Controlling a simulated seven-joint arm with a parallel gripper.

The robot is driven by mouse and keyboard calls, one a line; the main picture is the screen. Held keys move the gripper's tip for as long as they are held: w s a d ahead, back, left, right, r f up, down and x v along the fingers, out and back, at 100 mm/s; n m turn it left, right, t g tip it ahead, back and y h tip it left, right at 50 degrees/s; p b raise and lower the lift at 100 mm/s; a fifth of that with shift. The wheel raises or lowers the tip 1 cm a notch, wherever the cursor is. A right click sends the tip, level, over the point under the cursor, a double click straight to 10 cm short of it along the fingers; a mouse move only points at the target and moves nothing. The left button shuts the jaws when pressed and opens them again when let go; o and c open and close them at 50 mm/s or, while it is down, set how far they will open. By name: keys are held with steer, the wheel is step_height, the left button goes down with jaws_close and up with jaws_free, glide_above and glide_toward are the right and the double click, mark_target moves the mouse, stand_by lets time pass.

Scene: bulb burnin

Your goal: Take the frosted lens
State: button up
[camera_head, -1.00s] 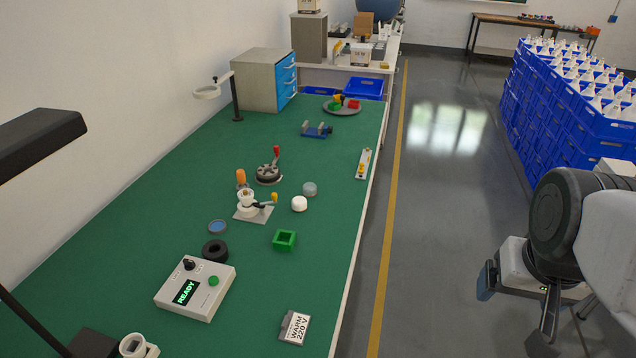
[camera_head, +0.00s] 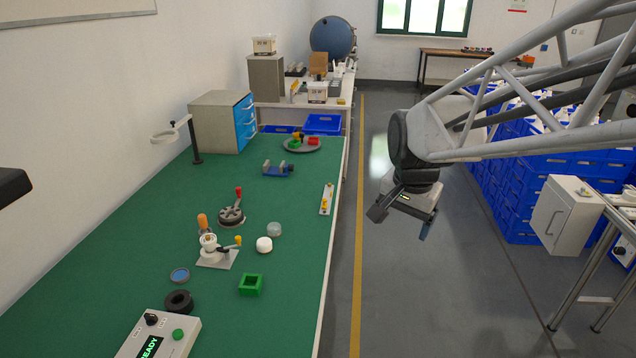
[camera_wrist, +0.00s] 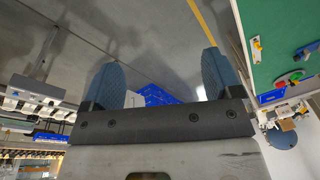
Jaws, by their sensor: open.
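On the green bench, a white round domed piece (camera_head: 264,244) and a greyish translucent round piece (camera_head: 274,229) stand close together. A flat blue disc with a dark rim (camera_head: 180,274) lies further left. The greyish translucent piece looks most like the frosted lens, but I cannot be sure at this size. My gripper (camera_head: 403,222) is over the floor to the right of the bench, away from all of these. It is open and empty; its two blue fingers stand apart in the wrist view (camera_wrist: 161,75).
A thin strip (camera_head: 327,199) lies by the right edge. Blue crates (camera_head: 520,150) stand right of the aisle.

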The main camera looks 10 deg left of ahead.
steer(key=w+a+f+m, duration=0.2)
steer(key=w+a+f, duration=0.1)
steer(key=w+a, duration=0.55)
steer(key=m+g, duration=0.2)
steer(key=m, duration=0.6)
glide_above(264, 241)
steer(key=d, duration=0.1)
step_height(264, 241, down, 21)
steer(key=shift+d+f, duration=0.1)
steer(key=shift+a+f, duration=0.35)
steer(key=shift+a, duration=0.05)
steer(key=shift+f, duration=1.25)
steer(key=shift+a+f, duration=0.15)
steer(key=shift+f, duration=1.15)
steer(key=shift+a+f, duration=0.1)
steer(key=shift+f, duration=1.2)
